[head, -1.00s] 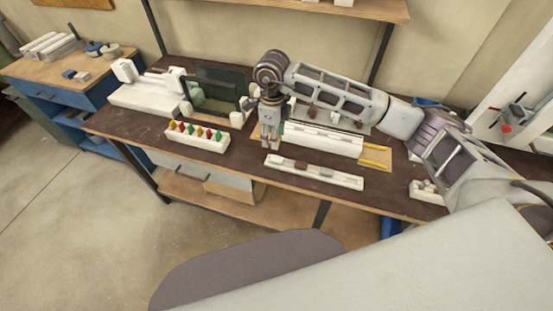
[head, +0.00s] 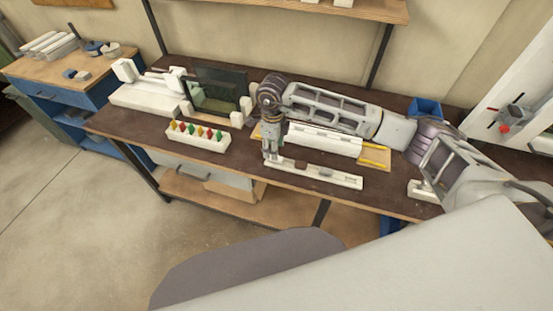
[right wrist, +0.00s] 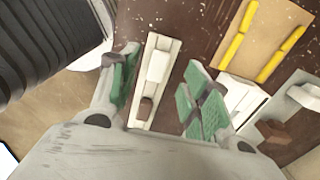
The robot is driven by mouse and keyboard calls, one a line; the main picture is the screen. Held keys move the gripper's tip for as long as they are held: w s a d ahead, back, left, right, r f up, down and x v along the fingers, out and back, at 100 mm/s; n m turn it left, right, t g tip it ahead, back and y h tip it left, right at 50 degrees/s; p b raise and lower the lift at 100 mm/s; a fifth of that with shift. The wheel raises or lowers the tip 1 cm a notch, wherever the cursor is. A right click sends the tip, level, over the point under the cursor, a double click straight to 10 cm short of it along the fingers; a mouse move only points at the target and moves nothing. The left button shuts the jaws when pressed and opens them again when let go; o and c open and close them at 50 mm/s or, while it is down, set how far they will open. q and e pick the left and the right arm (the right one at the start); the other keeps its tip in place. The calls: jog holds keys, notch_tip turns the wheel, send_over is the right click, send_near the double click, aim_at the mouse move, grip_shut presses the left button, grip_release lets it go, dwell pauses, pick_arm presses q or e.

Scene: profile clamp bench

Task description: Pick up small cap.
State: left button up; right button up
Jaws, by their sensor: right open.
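A long, narrow white tray (head: 340,179) lies near the bench's front edge. In it are a brown block (head: 300,164) and a pale grey block (head: 326,171). In the right wrist view the tray (right wrist: 168,42) runs between my fingers, with a pale block (right wrist: 159,66) and a brown block (right wrist: 145,108) in it. I cannot tell which piece is the small cap. My right gripper (head: 271,154) is open and empty, pointing down over the tray's left end, which it partly hides. It also shows in the right wrist view (right wrist: 163,88). My left gripper is not in view.
A white rack with several coloured pieces (head: 197,140) stands left of my right gripper. Behind the tray are a white profile block (head: 325,140) and a tan board with yellow strips (head: 374,157). A dark-panelled fixture (head: 217,90) stands behind left. The bench's front edge is close.

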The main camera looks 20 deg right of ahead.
jog(key=shift+f+p, duration=0.7)
jog(key=shift+f, duration=1.7)
jog(key=c, duration=0.8)
